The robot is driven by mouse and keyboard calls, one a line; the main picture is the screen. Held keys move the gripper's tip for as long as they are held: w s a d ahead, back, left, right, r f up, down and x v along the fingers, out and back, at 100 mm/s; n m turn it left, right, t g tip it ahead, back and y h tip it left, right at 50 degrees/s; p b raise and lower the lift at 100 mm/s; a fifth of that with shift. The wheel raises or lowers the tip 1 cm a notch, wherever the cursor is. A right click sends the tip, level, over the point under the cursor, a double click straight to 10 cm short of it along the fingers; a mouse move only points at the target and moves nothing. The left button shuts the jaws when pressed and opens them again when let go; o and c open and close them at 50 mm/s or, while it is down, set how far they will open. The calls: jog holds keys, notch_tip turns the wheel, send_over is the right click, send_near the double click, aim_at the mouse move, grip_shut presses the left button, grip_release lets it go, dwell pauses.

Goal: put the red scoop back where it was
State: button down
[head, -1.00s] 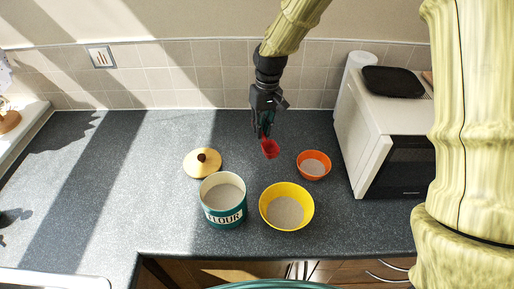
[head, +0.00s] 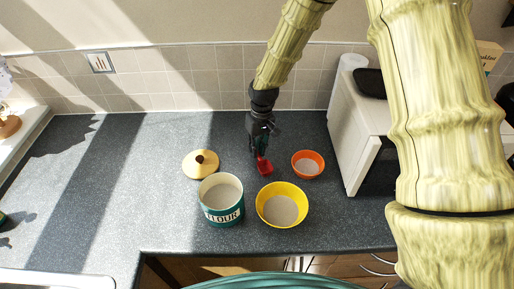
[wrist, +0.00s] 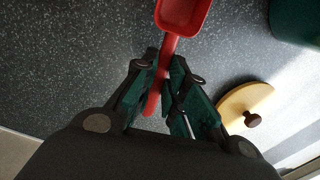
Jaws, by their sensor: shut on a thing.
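The red scoop (head: 264,168) is in my gripper (head: 260,154), behind the yellow bowl and left of the orange bowl. In the wrist view the red scoop (wrist: 182,16) has its handle between the fingers of my gripper (wrist: 163,75), and its cup points away from them. My gripper is shut on the handle. In the head view the scoop is low, near the counter; I cannot tell whether it touches. The teal flour canister (head: 222,214) stands open with pale contents. The yellow bowl (head: 262,213) and orange bowl (head: 296,170) also hold pale contents.
The canister's lid (head: 192,165), pale with a brown knob, lies on the counter behind the canister; it also shows in the wrist view (wrist: 238,104). A white microwave (head: 357,135) stands at the right. The grey counter (head: 130,170) is clear at left.

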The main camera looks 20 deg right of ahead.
jog(key=shift+f, duration=0.65)
jog(key=shift+s+r, duration=0.1)
jog(key=c, duration=1.5)
grip_release()
jog(key=shift+o, duration=0.2)
jog(key=shift+r, duration=0.1)
notch_tip(320, 180, up, 12)
jog(key=d+b, duration=0.1)
jog(key=b, duration=0.3)
jog(key=shift+w+d, duration=0.15)
jog(key=shift+w, duration=0.15)
